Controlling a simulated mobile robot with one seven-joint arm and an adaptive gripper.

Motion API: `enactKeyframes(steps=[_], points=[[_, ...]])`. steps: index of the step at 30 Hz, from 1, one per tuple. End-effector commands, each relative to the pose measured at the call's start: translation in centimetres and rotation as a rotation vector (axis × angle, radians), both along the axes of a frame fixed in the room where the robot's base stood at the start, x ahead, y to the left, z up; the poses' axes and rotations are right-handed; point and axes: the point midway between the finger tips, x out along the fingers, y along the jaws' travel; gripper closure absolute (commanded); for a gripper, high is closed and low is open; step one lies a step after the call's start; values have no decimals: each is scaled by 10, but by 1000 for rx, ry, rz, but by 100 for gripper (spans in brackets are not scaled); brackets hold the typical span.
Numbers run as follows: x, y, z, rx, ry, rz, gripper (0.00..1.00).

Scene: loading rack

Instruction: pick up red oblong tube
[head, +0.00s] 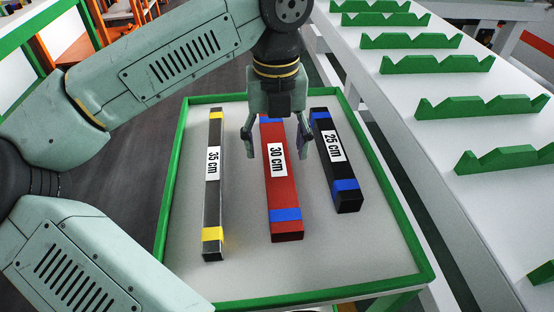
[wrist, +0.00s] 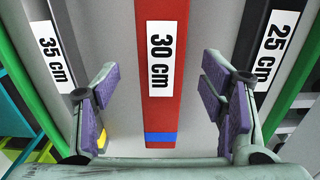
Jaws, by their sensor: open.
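The red oblong tube (head: 283,190) lies lengthwise in the middle of a white tray with a green rim. It has blue bands near its ends and a white "30 cm" label. The tube also shows in the wrist view (wrist: 160,95), between and beyond the fingers. My gripper (head: 276,147) is open above the tube's far half, one finger to each side of it. In the wrist view my gripper (wrist: 166,105) has its purple-padded fingers spread wide with nothing between the pads. The gripper hides part of the tube's far end in the head view.
A grey tube with yellow bands (head: 212,200), labelled 35 cm, lies to the left. A black tube with blue bands (head: 345,185), labelled 25 cm, lies to the right. The tray's green rim (head: 425,270) surrounds them. A white rack with green notched holders (head: 455,108) stands at the right.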

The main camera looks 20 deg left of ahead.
Motion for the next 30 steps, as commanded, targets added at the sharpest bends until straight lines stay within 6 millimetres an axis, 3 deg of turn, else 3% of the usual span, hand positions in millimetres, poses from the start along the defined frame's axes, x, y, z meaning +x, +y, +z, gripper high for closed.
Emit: enactKeyframes(steps=[6,14,30], points=[[0,-1,-26,-2,0,-1,35],[0,-1,-29,-2,-1,-1,35],[0,-1,-29,-2,-1,-1,71]])
